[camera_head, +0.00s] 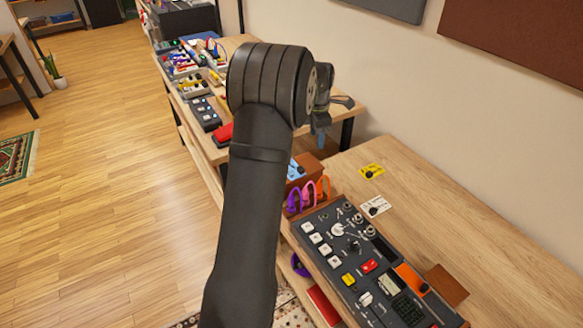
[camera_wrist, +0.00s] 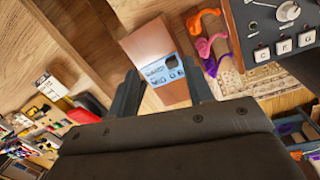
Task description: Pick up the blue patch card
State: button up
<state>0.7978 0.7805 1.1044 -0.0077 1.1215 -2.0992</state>
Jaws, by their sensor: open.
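In the head view a bit of the blue card (camera_head: 295,171) shows beside my arm, on the brown box (camera_head: 314,165); my arm hides the rest. My gripper (camera_wrist: 160,76) is open, with one finger on each side of the card in the picture. Nothing is held between the fingers. In the head view my gripper (camera_head: 321,132) hangs above and behind the box, partly behind my wrist.
A grey control console (camera_head: 345,250) stands right of the box, with purple, pink and orange cables (camera_head: 308,195) at its corner. A yellow card (camera_head: 371,171) and a white card (camera_head: 375,206) lie on the wooden bench (camera_head: 450,225). Pedals crowd the farther bench.

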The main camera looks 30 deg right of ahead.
jog(key=w+a+r+n+y, duration=0.1)
jog(key=w+a+r+n, duration=0.2)
jog(key=a+r, duration=0.15)
jog(key=g, duration=0.1)
send_over(301, 167)
jog(key=f, duration=1.1)
jog(key=shift+w+d+f, duration=0.15)
jog(key=shift+w+d, duration=0.1)
jog(key=shift+s+a+f, duration=0.15)
jog(key=shift+s+f, duration=0.05)
jog(key=shift+f, duration=1.15)
jog(key=shift+s+a+f, duration=0.15)
jog(key=shift+f, duration=1.2)
jog(key=shift+c, duration=0.2)
grip_shut()
